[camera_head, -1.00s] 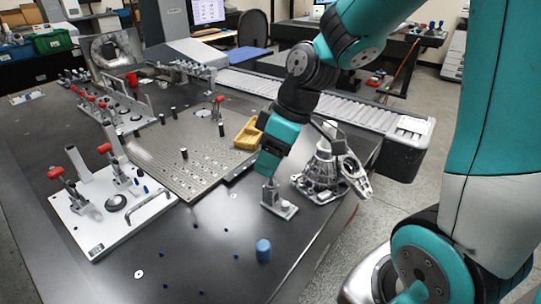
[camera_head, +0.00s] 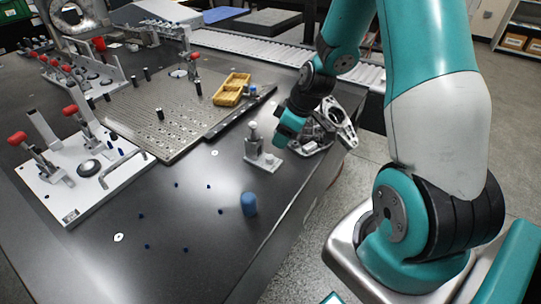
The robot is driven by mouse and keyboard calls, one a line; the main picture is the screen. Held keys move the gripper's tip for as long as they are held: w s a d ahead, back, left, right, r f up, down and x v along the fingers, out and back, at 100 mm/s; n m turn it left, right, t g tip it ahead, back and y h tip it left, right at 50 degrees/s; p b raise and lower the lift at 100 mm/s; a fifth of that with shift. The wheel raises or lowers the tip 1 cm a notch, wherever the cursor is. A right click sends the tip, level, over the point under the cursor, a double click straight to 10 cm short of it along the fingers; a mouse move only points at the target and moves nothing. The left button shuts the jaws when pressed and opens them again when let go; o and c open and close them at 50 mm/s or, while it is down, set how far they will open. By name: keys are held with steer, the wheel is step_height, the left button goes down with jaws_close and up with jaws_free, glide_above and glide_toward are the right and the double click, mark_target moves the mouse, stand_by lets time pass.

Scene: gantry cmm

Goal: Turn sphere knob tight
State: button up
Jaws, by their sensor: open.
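A small pale round knob (camera_head: 253,125) tops an upright grey post (camera_head: 252,143) on a flat metal base (camera_head: 265,162), near the table's right edge. I take it to be the sphere knob.
A grey metal casting (camera_head: 318,132) stands close behind and right of my gripper. A blue cylinder (camera_head: 249,204) stands in front of the post. A yellow tray (camera_head: 232,90) and perforated plate (camera_head: 165,130) lie behind left.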

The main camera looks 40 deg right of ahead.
mark_target(269, 157)
steer(key=x, duration=0.9)
steer(key=c, duration=0.9)
